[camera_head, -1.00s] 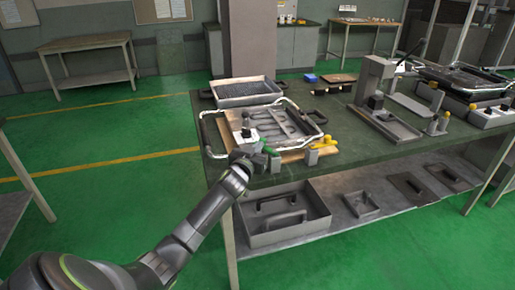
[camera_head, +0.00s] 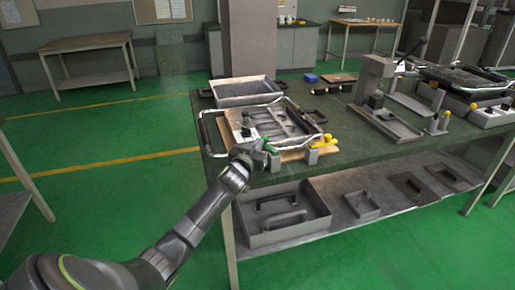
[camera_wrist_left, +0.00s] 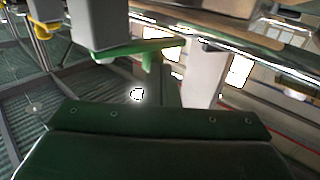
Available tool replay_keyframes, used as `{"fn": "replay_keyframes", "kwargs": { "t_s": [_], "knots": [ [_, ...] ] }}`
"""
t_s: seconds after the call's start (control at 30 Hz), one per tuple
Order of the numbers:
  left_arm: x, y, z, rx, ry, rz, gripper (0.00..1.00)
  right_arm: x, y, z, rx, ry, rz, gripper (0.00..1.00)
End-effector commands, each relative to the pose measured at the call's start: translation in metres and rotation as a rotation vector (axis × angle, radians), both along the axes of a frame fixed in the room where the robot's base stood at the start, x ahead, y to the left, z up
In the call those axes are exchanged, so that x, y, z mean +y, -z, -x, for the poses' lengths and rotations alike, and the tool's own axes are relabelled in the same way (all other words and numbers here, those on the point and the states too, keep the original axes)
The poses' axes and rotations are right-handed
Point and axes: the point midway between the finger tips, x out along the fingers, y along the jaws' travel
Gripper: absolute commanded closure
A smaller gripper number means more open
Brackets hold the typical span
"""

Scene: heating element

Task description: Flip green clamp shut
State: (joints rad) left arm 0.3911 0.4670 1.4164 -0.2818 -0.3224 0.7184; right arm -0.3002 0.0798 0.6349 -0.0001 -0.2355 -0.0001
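The green clamp (camera_head: 268,146) is at the front left edge of the wire-framed fixture on the table. Its handle is partly hidden by my left gripper (camera_head: 258,152), which is right beside it; I cannot tell whether they touch. In the left wrist view a flat green bar (camera_wrist_left: 140,48) crosses the upper middle, close to the camera, beside a grey block (camera_wrist_left: 92,22). The gripper's fingertips cannot be made out clearly, so its opening is unclear. My right gripper is not in view.
A yellow-handled clamp (camera_head: 326,140) sits to the right on the same fixture edge. The bent metal frame (camera_head: 207,130) surrounds the fixture. A grey tray (camera_head: 245,98) stands behind it.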

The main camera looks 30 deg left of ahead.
Motion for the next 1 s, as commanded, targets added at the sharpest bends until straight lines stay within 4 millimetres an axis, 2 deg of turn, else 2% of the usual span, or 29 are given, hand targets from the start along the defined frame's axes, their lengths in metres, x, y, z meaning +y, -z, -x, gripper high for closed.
{"fn": "replay_keyframes", "kwargs": {
  "t_s": [0.3,0.5,1.0],
  "knots": [
    [0.004,0.001,-0.012,0.0,-0.001,0.0,1.0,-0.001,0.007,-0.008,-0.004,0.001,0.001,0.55],
    [0.005,0.001,-0.018,0.0,0.0,0.001,1.0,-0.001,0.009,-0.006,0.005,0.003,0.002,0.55],
    [0.005,0.0,-0.019,0.0,0.0,0.001,1.0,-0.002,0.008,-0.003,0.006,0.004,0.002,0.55]
  ]
}}
